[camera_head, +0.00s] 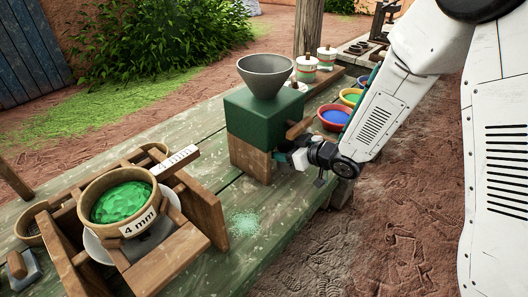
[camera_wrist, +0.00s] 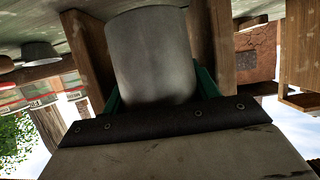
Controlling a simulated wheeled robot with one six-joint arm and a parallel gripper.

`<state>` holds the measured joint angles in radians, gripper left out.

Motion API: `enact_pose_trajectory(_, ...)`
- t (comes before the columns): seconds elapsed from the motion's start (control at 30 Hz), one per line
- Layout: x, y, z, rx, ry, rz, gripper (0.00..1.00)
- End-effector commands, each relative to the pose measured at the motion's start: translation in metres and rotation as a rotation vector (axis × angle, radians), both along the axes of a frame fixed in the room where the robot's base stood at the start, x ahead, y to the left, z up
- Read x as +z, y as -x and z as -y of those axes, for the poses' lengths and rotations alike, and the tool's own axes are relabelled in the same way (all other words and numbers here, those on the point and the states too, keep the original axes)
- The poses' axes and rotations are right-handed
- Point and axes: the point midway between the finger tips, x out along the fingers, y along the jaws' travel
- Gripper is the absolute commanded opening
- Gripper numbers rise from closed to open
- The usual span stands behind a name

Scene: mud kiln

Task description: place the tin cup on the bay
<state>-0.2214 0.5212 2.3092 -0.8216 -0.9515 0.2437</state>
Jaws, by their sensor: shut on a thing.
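The tin cup (camera_wrist: 150,55) is a plain grey metal cylinder, close in the middle of the wrist view. My gripper (camera_head: 285,157) is shut on it, low at the right side of the mill, a green box (camera_head: 262,118) with a grey funnel on a wooden base. In the wrist view, wooden posts stand to the left (camera_wrist: 88,55) and right (camera_wrist: 222,40) of the cup, with green surfaces below. The bay seems to be the space between these posts, at the mill's base (camera_head: 250,160). I cannot tell whether the cup touches its floor. In the head view the cup cannot be made out clearly.
Colored bowls (camera_head: 335,117) stand behind my gripper, and lidded pots (camera_head: 306,70) behind the mill. Open table lies between stand and mill.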

Motion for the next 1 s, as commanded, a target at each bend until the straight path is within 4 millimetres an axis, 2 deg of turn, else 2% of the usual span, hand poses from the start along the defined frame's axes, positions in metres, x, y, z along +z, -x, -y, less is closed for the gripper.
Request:
enact_pose_trajectory(0.27, -0.003, -0.009, -0.013, -0.010, 0.001, -0.002, 0.34)
enact_pose_trajectory(0.53, -0.034, -0.009, -0.012, -0.012, -0.001, -0.003, 0.34)
enact_pose_trajectory(0.9, -0.039, -0.010, -0.010, -0.015, 0.001, -0.001, 0.34)
enact_pose_trajectory(0.93, -0.038, -0.010, -0.010, -0.015, 0.001, -0.001, 0.68)
enact_pose_trajectory(1.0, -0.038, -0.010, -0.009, -0.015, 0.000, 0.000, 0.69)
